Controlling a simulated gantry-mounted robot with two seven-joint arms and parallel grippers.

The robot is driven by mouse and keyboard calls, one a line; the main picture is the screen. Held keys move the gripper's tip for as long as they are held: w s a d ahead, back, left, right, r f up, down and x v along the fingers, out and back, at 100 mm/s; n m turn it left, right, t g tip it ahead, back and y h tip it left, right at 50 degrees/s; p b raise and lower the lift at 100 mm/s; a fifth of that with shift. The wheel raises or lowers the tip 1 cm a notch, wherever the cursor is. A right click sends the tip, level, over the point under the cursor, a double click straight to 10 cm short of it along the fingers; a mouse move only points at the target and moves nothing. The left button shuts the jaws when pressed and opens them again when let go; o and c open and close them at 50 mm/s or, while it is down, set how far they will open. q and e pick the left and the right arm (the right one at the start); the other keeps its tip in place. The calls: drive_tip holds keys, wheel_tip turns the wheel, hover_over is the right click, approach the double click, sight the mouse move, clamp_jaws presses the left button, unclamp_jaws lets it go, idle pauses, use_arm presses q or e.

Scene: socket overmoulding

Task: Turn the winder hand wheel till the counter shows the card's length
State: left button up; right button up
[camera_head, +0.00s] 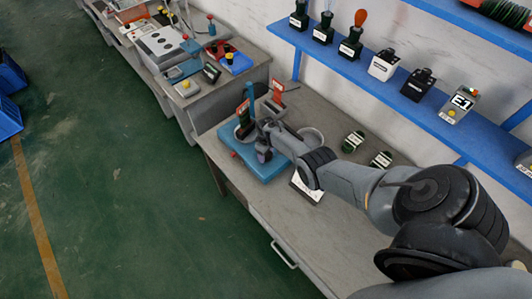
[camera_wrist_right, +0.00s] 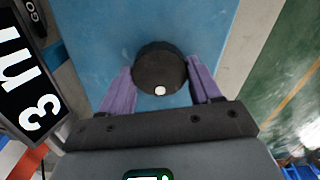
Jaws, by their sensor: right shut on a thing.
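My left gripper is out of view.
A white and black item (camera_head: 308,190) lies on the bench beside the base, partly behind my arm. Two dark green items with pale labels (camera_head: 352,141) lie farther right. A blue shelf (camera_head: 345,62) with several small devices runs above. The bench's front right is clear.

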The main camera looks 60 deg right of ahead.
drive_tip(key=m, duration=1)
drive_tip(key=shift+f+m, duration=0.1)
drive_tip(key=shift+m, duration=1.2)
drive_tip(key=shift+d, duration=0.1)
drive_tip(key=o, duration=1.1)
drive_tip(key=shift+c, duration=0.2)
